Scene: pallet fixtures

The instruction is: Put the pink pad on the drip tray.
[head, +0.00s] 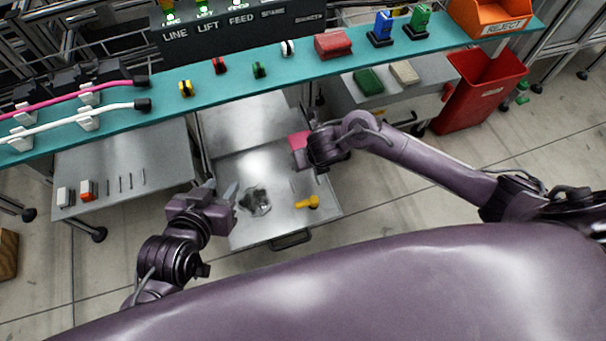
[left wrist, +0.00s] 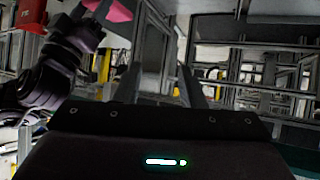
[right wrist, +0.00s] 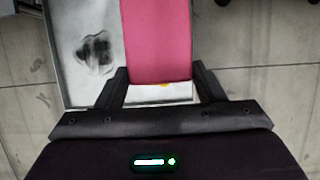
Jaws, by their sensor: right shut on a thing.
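The pink pad (head: 299,143) is held in my right gripper (head: 312,148), above the back right part of the metal drip tray (head: 275,178). In the right wrist view the pink pad (right wrist: 157,42) lies between the two fingers and hides part of the tray (right wrist: 70,15). A dark stain and a yellow thing (head: 307,202) are on the tray. My left gripper (head: 224,190) is open and empty at the tray's left edge. A bit of the pink pad shows at the top of the left wrist view (left wrist: 118,11).
A teal shelf (head: 270,70) with several coloured knobs and blocks runs across behind the tray. A grey side table (head: 120,165) stands left. Green (head: 368,81) and beige (head: 404,72) pads lie on the right surface. A red bin (head: 480,95) stands far right.

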